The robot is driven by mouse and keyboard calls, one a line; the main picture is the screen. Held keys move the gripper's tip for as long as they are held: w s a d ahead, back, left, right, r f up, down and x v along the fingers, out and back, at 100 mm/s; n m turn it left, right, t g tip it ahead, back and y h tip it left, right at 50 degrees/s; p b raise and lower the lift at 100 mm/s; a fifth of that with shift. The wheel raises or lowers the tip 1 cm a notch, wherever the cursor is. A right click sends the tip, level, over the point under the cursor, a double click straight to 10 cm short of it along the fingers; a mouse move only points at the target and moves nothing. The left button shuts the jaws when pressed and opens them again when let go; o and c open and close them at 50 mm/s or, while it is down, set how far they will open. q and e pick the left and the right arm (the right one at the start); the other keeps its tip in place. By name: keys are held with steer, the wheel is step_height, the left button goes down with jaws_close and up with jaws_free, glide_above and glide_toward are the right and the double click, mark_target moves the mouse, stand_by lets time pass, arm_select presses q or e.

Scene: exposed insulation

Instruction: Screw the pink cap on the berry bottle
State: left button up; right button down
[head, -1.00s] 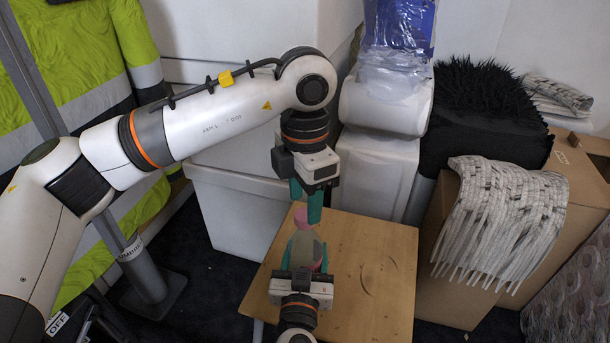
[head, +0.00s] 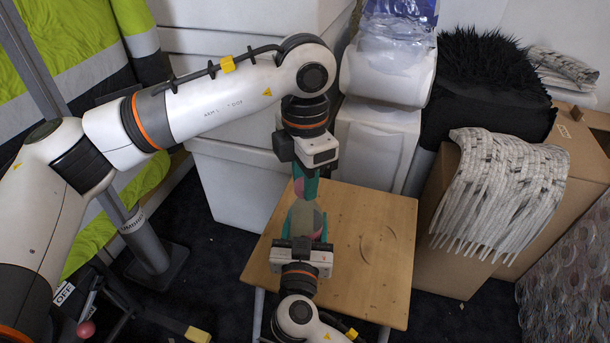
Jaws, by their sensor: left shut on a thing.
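The berry bottle (head: 303,218) is a small greyish-green shape with pink on its right side, above the wooden table. My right gripper (head: 304,231) comes from below, its green fingers on both sides of the bottle, and looks shut on it. The pink cap (head: 298,187) is a small pink spot just above the bottle. My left gripper (head: 307,193) points down from above, its green fingers shut on the cap and partly hiding it. The cap and the bottle top are close together; whether they touch I cannot tell.
The wooden table (head: 370,250) is bare on its right side. White containers (head: 225,185) stand behind it at the left. Cardboard boxes (head: 430,260) with a fringed cloth (head: 500,190) and a black furry item (head: 485,105) stand close on the right.

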arm_select(q)
steer(key=o, duration=1.2)
step_height(320, 180, up, 12)
steer(key=shift+r, duration=0.1)
arm_select(e)
steer(key=shift+c, duration=2)
jaws_free()
